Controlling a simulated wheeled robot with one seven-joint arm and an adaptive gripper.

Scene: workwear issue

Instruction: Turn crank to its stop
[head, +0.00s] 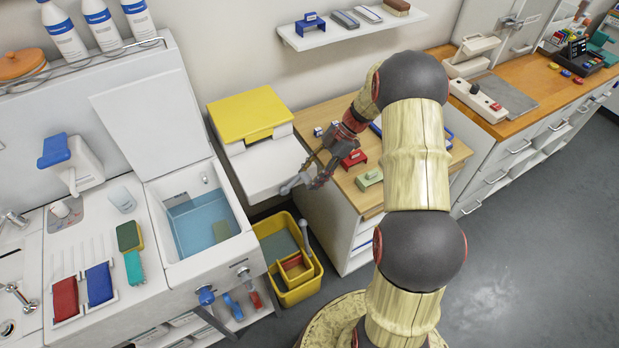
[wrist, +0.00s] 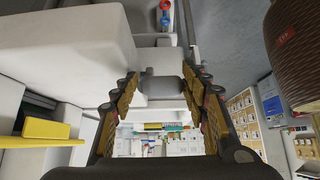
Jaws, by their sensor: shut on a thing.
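The crank (head: 291,185) is a grey lever at the front right corner of a white machine (head: 262,163) with a yellow top. My gripper (head: 312,177) reaches it from the right. In the wrist view, my gripper (wrist: 163,83) is shut on the crank's grey handle (wrist: 163,86), which sits between the two fingers. The white body of the machine (wrist: 70,50) fills the left of that view. The crank's pivot is hard to make out, and I cannot tell its angle relative to the stop.
A yellow bin (head: 286,262) stands on the floor below the crank. A sink basin (head: 195,220) is to the left. The wooden counter (head: 343,185) by my gripper holds a red block (head: 354,158) and a green block (head: 369,178). Grey floor (head: 500,270) is clear at right.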

